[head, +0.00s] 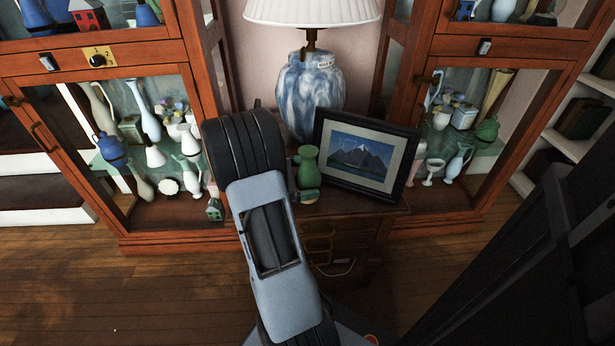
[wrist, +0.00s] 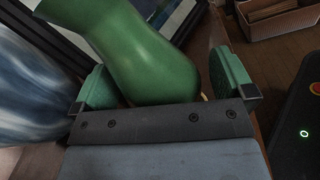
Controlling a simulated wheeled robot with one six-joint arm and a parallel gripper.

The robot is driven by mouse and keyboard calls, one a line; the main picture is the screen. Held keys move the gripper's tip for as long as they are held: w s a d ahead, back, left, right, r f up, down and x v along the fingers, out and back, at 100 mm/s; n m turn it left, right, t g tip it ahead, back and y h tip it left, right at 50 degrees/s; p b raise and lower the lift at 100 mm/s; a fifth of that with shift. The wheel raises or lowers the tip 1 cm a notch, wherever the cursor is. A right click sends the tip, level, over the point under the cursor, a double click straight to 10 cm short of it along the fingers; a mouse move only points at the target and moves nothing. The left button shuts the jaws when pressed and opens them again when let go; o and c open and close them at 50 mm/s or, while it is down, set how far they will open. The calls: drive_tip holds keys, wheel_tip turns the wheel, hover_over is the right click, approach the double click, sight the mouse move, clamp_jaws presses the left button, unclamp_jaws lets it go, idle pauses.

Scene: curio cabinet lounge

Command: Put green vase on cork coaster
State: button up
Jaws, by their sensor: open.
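The green vase (head: 308,168) stands on the small wooden side table, in front of the lamp and left of the framed picture. In the wrist view the green vase (wrist: 150,55) lies between the two green-padded fingers of my gripper (wrist: 162,82). The fingers are open, with a clear gap to the right finger; the left finger is close to the vase, and I cannot tell whether it touches. In the head view my arm covers most of the gripper. I cannot make out a cork coaster in either view.
A blue-and-white lamp (head: 312,92) stands behind the vase. A black-framed mountain picture (head: 365,157) leans close on its right. Glass-fronted cabinets (head: 150,241) full of vases flank the side table (head: 375,212). Wooden floor (head: 150,285) is open at front left.

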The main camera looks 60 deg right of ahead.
drive_tip(key=shift+r, duration=0.1)
drive_tip(key=shift+w+a+r, duration=0.1)
drive_tip(key=shift+r, duration=0.05)
drive_tip(key=p+v, duration=0.4)
drive_tip(key=v, duration=0.7)
drive_tip(key=shift+w+a, duration=0.25)
drive_tip(key=shift+a, duration=0.1)
drive_tip(key=shift+s+a+r, duration=0.1)
drive_tip(key=shift+a, duration=0.15)
drive_tip(key=s+a+r+m+t+y, duration=0.1)
drive_tip(key=a+t+y, duration=0.5)
drive_tip(key=a, duration=0.6)
drive_tip(key=s+a+r+m+t+y, duration=0.1)
drive_tip(key=a+t+y, duration=0.4)
drive_tip(key=a+t, duration=0.5)
drive_tip(key=a+r+m, duration=0.1)
drive_tip(key=a+m, duration=0.1)
drive_tip(key=shift+s+a+r+m+y, duration=0.15)
drive_tip(key=shift+a+r+m+y, duration=0.15)
drive_tip(key=shift+r+m+y, duration=0.1)
drive_tip(key=shift+r, duration=0.1)
wheel_tip(320, 180, up, 34)
drive_tip(key=t+p, duration=0.1)
drive_tip(key=p, duration=3.1)
drive_tip(key=shift+a+p, duration=0.25)
drive_tip(key=shift+p, duration=0.1)
